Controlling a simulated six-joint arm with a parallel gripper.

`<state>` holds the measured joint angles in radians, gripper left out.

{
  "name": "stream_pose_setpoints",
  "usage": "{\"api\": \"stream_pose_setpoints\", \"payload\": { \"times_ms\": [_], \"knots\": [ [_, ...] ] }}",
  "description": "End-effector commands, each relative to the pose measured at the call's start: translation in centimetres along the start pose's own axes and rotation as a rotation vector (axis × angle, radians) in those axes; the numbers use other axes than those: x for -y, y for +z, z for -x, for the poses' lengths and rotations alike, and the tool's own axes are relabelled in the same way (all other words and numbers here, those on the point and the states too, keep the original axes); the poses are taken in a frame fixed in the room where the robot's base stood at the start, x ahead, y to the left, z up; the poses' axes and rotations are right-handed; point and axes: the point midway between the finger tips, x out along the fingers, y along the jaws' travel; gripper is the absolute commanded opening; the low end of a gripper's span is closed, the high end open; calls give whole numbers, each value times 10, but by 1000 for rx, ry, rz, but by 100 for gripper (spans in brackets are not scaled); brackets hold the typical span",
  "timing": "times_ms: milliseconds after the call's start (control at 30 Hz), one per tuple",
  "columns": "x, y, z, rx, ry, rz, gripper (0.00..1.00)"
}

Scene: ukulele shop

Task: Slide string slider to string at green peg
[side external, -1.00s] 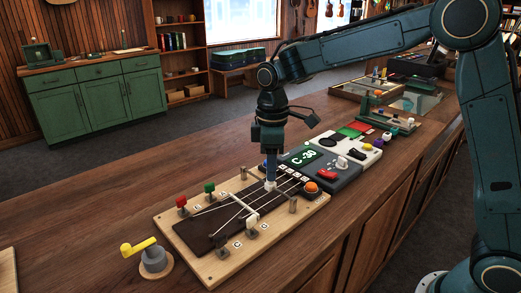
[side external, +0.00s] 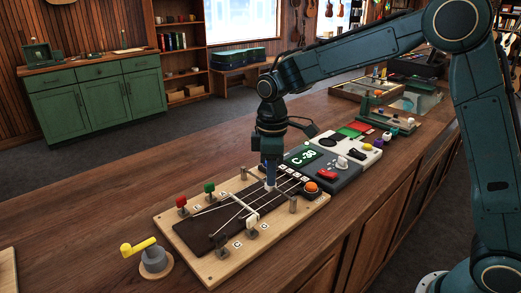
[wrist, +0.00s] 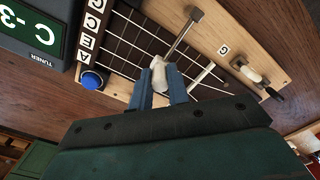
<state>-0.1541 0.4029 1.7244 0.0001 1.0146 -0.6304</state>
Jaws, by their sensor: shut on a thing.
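The string slider (side external: 269,188) is a small white block on the fretboard (side external: 195,236), towards its tuner end. My gripper (wrist: 160,84) points down over it, and its two blue fingers are shut on the slider, whose pale top shows between them in the wrist view (wrist: 160,70). The green peg (side external: 209,188) stands at the far left edge of the wooden board, beside the red peg (side external: 181,202). A white peg (side external: 251,223) and a black peg (side external: 219,243) stand on the near edge. The strings under the fingers are partly hidden.
The tuner box (side external: 307,157) with a green display stands right of the board. A yellow-handled crank (side external: 152,254) stands left of the board.

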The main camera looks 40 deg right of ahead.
Motion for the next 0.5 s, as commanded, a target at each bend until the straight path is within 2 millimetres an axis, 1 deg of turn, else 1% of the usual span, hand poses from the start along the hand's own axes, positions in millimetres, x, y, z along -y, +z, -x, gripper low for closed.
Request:
{"api": "stream_pose_setpoints", "payload": {
  "times_ms": [167,500],
  "knots": [
    [-5,-6,1,-2,1,1,0],
    [-30,-31,0,-1,2,2,0]
  ]
}}
